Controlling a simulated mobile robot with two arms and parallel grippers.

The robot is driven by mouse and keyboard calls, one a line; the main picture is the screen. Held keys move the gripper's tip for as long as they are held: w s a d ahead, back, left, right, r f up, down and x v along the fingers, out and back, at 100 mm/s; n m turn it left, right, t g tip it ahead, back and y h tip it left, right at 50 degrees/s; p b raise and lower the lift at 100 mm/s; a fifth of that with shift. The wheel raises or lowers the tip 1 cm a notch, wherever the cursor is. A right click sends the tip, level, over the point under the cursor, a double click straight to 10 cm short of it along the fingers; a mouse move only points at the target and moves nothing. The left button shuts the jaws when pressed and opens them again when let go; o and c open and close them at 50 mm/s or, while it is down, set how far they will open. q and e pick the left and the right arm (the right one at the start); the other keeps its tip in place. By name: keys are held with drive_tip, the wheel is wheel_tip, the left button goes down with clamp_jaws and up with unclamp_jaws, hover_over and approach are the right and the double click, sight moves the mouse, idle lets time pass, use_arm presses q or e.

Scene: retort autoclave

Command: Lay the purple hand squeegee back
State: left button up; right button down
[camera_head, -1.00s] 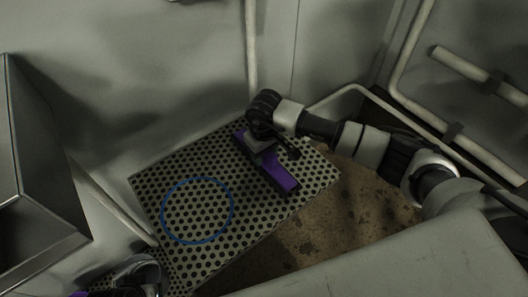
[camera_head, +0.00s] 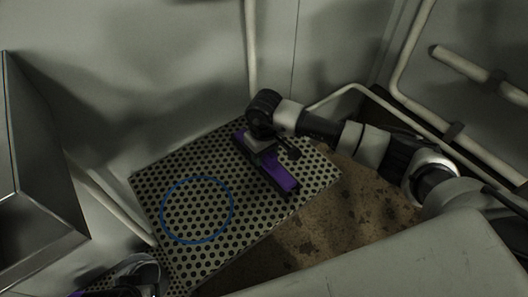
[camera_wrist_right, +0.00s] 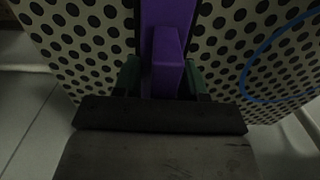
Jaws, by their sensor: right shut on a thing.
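The purple hand squeegee (camera_head: 280,173) is over the upper right part of a pale perforated panel (camera_head: 155,185), slanting down to the right. My right gripper (camera_head: 268,148) is shut on it and hides its middle. In the right wrist view the purple squeegee (camera_wrist_right: 167,62) stands between the two fingers of my right gripper (camera_wrist_right: 160,82). Whether it touches the panel I cannot tell. A blue ring (camera_head: 163,222) lies on the panel, left of and below the squeegee. A dark part, probably of my left arm, shows at the bottom left edge; its jaws cannot be made out.
A grey metal box (camera_head: 40,215) stands at the left. Pale pipes (camera_head: 252,60) run along the walls at the back and right. A brown stained surface (camera_head: 330,225) lies right of the panel. A pale grey surface (camera_head: 400,265) fills the lower right. The panel around the ring is bare.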

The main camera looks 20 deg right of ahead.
use_arm(q)
drive_tip(key=shift+s, duration=0.15)
use_arm(e)
drive_tip(key=c, duration=0.5)
unclamp_jaws()
use_arm(q)
drive_tip(key=shift+a+r, duration=0.1)
drive_tip(key=shift+r, duration=0.15)
use_arm(e)
drive_tip(key=shift+f, duration=0.1)
